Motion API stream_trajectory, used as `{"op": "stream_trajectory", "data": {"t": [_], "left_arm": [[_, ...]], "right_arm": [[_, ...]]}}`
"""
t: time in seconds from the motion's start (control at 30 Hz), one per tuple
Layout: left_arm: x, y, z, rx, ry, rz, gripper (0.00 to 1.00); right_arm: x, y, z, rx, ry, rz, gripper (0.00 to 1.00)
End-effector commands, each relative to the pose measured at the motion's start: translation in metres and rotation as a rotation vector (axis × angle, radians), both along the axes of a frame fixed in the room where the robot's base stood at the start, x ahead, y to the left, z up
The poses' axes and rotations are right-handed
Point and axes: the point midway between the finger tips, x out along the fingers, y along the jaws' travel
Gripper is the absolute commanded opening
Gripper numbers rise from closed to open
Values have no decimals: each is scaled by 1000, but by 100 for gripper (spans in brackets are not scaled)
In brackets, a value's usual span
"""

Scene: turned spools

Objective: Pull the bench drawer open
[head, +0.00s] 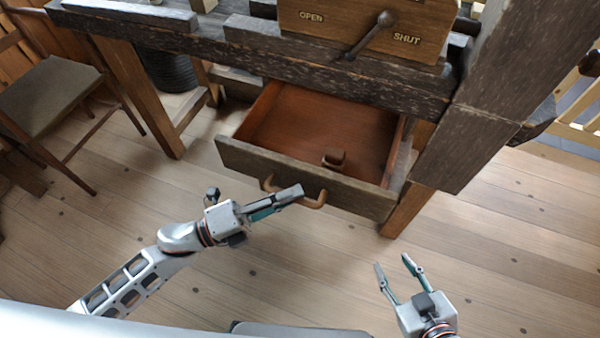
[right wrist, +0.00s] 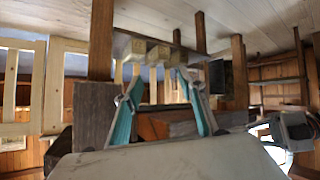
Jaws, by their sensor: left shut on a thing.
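The bench drawer (head: 305,180) is pulled well out from under the dark wooden bench (head: 260,58). Its reddish inside shows, with a small brown block (head: 334,159) lying in it near the front. A curved wooden handle (head: 315,201) is fixed to the drawer front. My left gripper (head: 292,195) is at the handle, with its fingers shut on it; the fingers hide part of the handle. My right gripper (head: 393,266) is open and empty, to the right of and apart from the drawer. Its spread fingers also show in the right wrist view (right wrist: 160,100).
A box with a lever (head: 370,35), marked OPEN and SHUT, stands on the bench. A chair (head: 50,95) is at the left. The plank floor (head: 500,270) in front is clear.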

Motion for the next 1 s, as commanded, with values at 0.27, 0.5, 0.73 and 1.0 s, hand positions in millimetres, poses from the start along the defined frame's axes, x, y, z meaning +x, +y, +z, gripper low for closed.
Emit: {"op": "stream_trajectory", "data": {"t": [0.27, 0.5, 0.73, 1.0], "left_arm": [[-28, 9, 0, 0, 1, 0, 0], [-32, 11, 0, 0, -1, 1, 0], [-32, 11, 0, 0, -1, 1, 0], [-32, 11, 0, 0, 0, 0, 28]], "right_arm": [[-6, -1, -5, -2, 15, -2, 40], [-9, -1, -6, -2, 22, -2, 40], [-8, -1, -4, -2, 17, -3, 40], [-2, -1, -1, -1, 5, -4, 40]]}}
